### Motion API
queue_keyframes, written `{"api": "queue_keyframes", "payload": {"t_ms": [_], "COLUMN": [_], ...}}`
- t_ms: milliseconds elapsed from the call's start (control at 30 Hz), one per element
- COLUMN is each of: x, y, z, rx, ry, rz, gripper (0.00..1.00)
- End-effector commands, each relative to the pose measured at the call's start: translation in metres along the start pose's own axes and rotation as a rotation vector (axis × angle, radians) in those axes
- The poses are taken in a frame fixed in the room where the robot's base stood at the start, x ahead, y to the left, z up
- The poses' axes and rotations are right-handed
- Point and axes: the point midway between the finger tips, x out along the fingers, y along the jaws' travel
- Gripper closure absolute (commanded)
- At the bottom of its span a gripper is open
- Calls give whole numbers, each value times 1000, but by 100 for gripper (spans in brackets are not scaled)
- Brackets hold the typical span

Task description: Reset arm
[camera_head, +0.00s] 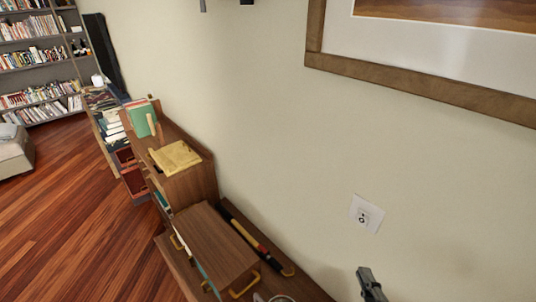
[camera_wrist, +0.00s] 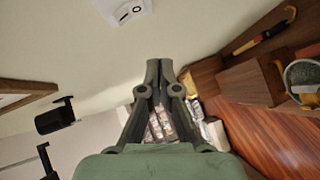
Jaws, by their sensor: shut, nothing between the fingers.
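My gripper (camera_head: 371,281) shows as a dark grey tip at the bottom edge of the head view, right of the low cabinet and below the wall plate. The rest of my arm is out of that view. In the wrist view my gripper (camera_wrist: 159,66) points up the picture, its two fingers together and nothing held between them. The fingers appear clear of the wall and furniture, though their exact distance is hard to tell.
A long black, red and yellow tool (camera_head: 250,240) lies behind the box. A wall plate (camera_head: 366,214) and framed picture (camera_head: 420,82) are nearby. The wooden floor (camera_head: 75,215) is open at left.

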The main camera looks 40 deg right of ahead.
Motion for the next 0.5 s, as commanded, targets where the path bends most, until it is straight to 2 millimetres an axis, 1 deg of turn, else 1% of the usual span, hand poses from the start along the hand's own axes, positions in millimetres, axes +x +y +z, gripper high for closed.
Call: {"api": "queue_keyframes", "payload": {"t_ms": [133,167,233,267,367,400,500], "x": [0,0,3,4,2,-2,-19], "y": [0,0,-4,-8,-25,-33,-53], "z": [0,-3,-22,-36,-102,-132,-193], "rx": [0,6,52,88,272,359,555], "ry": [0,5,36,59,152,185,235], "rz": [0,-2,-22,-38,-131,-180,-298], "gripper": [100,100,100,100,100,100,100]}}
